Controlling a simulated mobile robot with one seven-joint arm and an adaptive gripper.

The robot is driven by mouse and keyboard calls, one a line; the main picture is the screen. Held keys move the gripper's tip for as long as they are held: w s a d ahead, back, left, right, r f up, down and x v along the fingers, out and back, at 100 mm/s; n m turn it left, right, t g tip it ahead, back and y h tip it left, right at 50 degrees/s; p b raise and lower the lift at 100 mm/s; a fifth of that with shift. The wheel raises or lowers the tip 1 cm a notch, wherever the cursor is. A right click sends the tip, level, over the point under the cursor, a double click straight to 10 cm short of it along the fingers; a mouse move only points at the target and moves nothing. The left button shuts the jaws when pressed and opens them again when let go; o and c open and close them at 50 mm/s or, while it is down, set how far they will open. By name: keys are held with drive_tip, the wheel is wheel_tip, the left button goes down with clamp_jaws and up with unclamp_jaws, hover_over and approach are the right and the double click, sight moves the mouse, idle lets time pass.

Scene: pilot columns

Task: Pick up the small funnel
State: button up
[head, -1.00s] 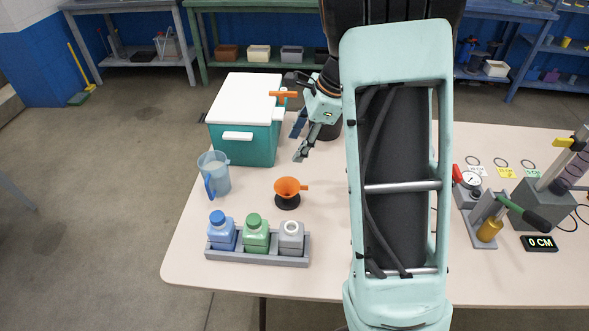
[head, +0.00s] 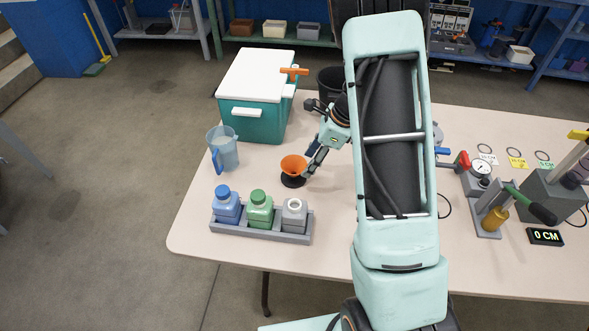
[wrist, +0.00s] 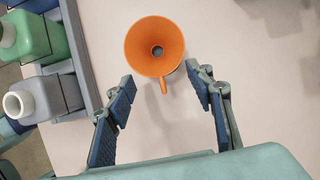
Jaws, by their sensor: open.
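The small orange funnel (head: 293,165) sits upright on a black round base (head: 292,181) on the table, behind the bottle tray. In the wrist view the funnel (wrist: 154,46) shows from above, its handle tab pointing down toward the space between the fingers. My gripper (head: 316,165) is at the funnel's right side in the head view. In the wrist view my gripper (wrist: 160,90) is open and empty, its two fingers apart with the funnel's cone just beyond the tips. I cannot tell whether a finger touches the funnel.
A grey tray (head: 262,232) holds a blue, a green and a grey bottle in front of the funnel. A clear pitcher (head: 224,150) stands at left, and a teal cooler (head: 256,118) behind. A gauge and pump rig (head: 490,195) stand at right.

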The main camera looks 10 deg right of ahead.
drive_tip(key=shift+x, duration=1.2)
clamp_jaws()
